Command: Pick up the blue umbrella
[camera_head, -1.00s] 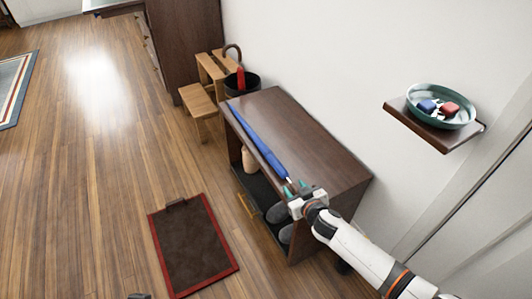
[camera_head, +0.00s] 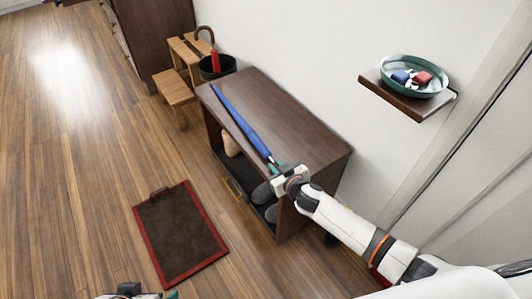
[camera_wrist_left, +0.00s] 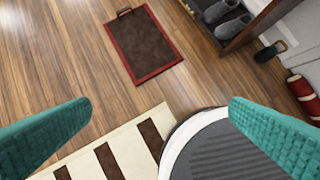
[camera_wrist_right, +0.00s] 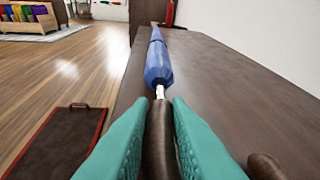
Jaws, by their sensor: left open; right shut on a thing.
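The blue umbrella (camera_head: 240,122) is furled and lies lengthwise along the dark wooden cabinet top (camera_head: 290,115), near its front edge. My right gripper (camera_head: 277,168) is at its near end. In the right wrist view, the teal fingers (camera_wrist_right: 159,140) are shut on the umbrella's brown handle, and the blue canopy (camera_wrist_right: 157,62) points away from me. Whether the umbrella touches the top all along cannot be told. My left gripper (camera_wrist_left: 160,140) is open and empty above the floor; only a bit of it shows at the bottom of the head view (camera_head: 145,294).
A dark bin (camera_head: 217,67) with a red umbrella (camera_head: 214,58) stands beyond the cabinet, next to a wooden step stool (camera_head: 176,86). A wall shelf (camera_head: 412,102) holds a green bowl (camera_head: 412,90) with small items. Grey shoes (camera_wrist_left: 222,18) sit in the cabinet. A red-edged mat (camera_head: 180,235) lies on the floor.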

